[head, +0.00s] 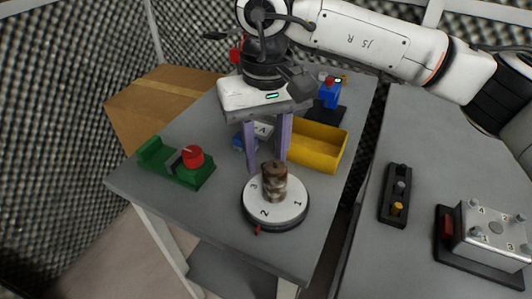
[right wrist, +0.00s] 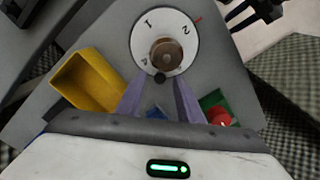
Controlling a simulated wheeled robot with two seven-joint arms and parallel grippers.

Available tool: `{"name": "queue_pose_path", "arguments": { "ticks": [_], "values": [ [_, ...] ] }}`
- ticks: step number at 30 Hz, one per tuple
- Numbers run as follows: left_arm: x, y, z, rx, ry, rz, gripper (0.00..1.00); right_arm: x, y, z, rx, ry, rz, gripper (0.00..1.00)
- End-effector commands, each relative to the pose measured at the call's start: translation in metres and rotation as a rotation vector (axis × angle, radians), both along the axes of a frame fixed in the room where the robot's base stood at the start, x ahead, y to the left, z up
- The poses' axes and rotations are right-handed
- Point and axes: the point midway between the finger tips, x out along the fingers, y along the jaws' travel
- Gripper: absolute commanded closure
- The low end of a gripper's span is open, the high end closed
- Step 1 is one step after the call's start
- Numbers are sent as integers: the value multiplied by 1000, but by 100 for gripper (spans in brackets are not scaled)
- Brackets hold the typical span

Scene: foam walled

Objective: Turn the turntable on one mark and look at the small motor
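The turntable (head: 290,212) is a round white disc with a dark rim, on the grey table. It bears the numbers 1, 2 and 3, and a red pointer (head: 257,231) sits at its front edge near the 2. The small motor (head: 274,184), a brown, worn cylinder, stands upright at the disc's middle. My right gripper (head: 266,165) points down just behind the motor, its two purple fingers apart and nothing between them. My left gripper is out of view.
A yellow bin (head: 325,150) stands behind the turntable. A green fixture with a red knob (head: 192,156) is at the left. A blue device (head: 329,95) stands at the back. A cardboard box (head: 150,100) is beyond the left edge. The right table holds a dark knob panel (head: 388,205) and a terminal box (head: 483,241).

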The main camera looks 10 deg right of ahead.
Motion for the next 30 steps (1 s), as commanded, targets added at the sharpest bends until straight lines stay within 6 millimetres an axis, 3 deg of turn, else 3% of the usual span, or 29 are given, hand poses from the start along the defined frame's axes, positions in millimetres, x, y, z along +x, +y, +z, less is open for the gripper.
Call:
{"name": "queue_pose_path", "arguments": {
  "ticks": [9,15,30],
  "values": [
    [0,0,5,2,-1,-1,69,1,0,61,1,-4,0,66],
    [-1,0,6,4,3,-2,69,0,1,90,1,-2,1,66],
    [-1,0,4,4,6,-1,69,0,0,98,0,-1,2,66]
  ]
}}
